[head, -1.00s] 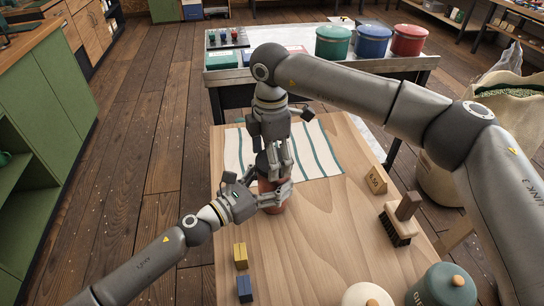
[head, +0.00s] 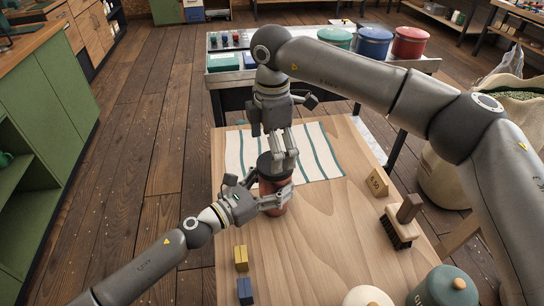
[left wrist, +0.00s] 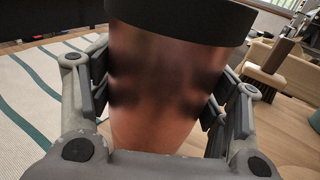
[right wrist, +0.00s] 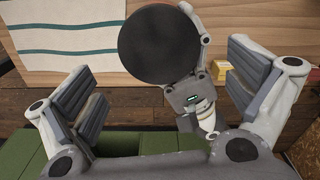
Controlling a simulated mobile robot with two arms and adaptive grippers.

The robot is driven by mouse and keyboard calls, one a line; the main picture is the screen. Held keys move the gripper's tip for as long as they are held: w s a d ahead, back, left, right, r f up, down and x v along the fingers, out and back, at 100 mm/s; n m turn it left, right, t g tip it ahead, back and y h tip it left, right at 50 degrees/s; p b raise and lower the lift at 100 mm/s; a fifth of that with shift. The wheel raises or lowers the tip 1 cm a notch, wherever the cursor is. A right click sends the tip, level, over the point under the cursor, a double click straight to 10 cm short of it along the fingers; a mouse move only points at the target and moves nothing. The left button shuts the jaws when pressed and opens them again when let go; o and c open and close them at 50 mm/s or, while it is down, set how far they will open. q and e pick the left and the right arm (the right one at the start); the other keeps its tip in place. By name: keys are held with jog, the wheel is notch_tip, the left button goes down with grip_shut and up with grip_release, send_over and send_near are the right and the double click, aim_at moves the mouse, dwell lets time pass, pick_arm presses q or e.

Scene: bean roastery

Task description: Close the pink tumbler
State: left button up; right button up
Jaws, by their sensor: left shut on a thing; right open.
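The pink tumbler (head: 273,199) stands upright on the wooden table, a reddish-pink body with a dark lid on top. My left gripper (head: 274,200) is shut around its body from the left; in the left wrist view the tumbler (left wrist: 165,95) fills the space between both finger pads. The dark lid (right wrist: 160,45) shows from above as a round disc in the right wrist view, and it sits over the mouth. Whether it is fully seated I cannot tell. My right gripper (right wrist: 165,100) is open and empty above the lid, its fingers apart from it.
A striped cloth (head: 315,150) lies behind the tumbler. A yellow block (head: 241,257) and a blue block (head: 245,290) stand at the front left. A brush (head: 401,225), a price sign (head: 376,182) and lidded canisters are on the right. The table's middle is clear.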

notch_tip(320, 180, up, 9)
jog(key=shift+f, duration=0.2)
pick_arm(q)
jog(key=o, duration=2)
jog(key=shift+o, duration=0.2)
jog(key=shift+a, duration=0.1)
jog(key=v, duration=1.2)
